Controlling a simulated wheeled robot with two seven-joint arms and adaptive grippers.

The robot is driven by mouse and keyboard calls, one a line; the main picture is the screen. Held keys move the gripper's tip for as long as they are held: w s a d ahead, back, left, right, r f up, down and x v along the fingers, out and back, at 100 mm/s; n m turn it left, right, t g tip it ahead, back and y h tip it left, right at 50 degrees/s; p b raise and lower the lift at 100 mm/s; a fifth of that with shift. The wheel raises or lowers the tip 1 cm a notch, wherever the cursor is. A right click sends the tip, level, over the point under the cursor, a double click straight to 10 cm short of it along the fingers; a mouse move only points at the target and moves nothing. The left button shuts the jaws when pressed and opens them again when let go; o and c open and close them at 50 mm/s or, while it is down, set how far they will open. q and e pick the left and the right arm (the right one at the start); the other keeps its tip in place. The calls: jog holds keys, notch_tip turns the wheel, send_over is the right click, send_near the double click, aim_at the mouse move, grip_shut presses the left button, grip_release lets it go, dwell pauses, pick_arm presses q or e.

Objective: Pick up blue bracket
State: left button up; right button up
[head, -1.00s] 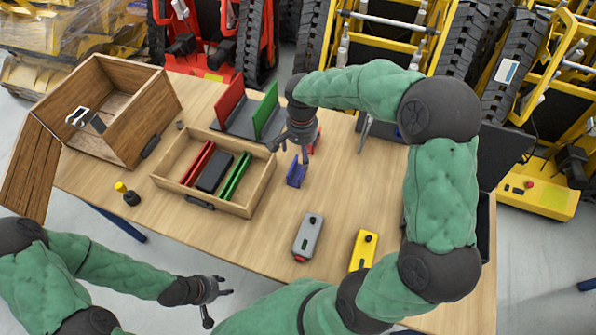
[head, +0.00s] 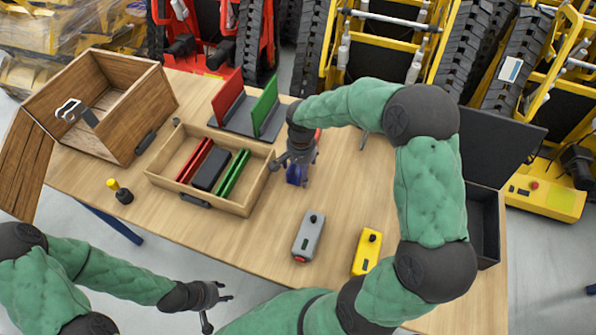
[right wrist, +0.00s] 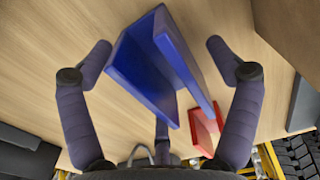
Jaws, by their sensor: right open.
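The blue bracket (head: 296,175) stands on the wooden table, right of the open wooden drawer tray. In the head view my right gripper (head: 297,168) is directly over it and hides most of it. In the right wrist view the blue bracket (right wrist: 160,70) shows as an angled piece with two walls. The fingers of my right gripper (right wrist: 158,62) are spread wide on either side of it, apart from it. My left gripper (head: 215,305) is low at the left front, off the table's edge; its finger opening is too small to judge.
A red piece (right wrist: 205,130) lies close to the bracket. The tray (head: 232,207) holds red, black and green parts. A grey device (head: 308,238) and a yellow device (head: 366,252) lie nearer the front. A wooden box (head: 125,150) and a black bin (head: 484,230) flank the table.

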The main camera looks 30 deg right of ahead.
jog(key=shift+r, duration=0.1)
jog(key=c, duration=1.6)
jog(key=shift+o, duration=0.2)
jog(key=shift+r, duration=0.55)
notch_tip(320, 180, up, 2)
jog(key=shift+r+p, duration=0.15)
jog(key=shift+p, duration=0.55)
jog(key=s+a+r+p, duration=0.5)
jog(key=s+a+r, duration=0.4)
jog(key=a, duration=0.1)
jog(key=shift+a+r, duration=0.3)
jog(key=shift+a, duration=0.05)
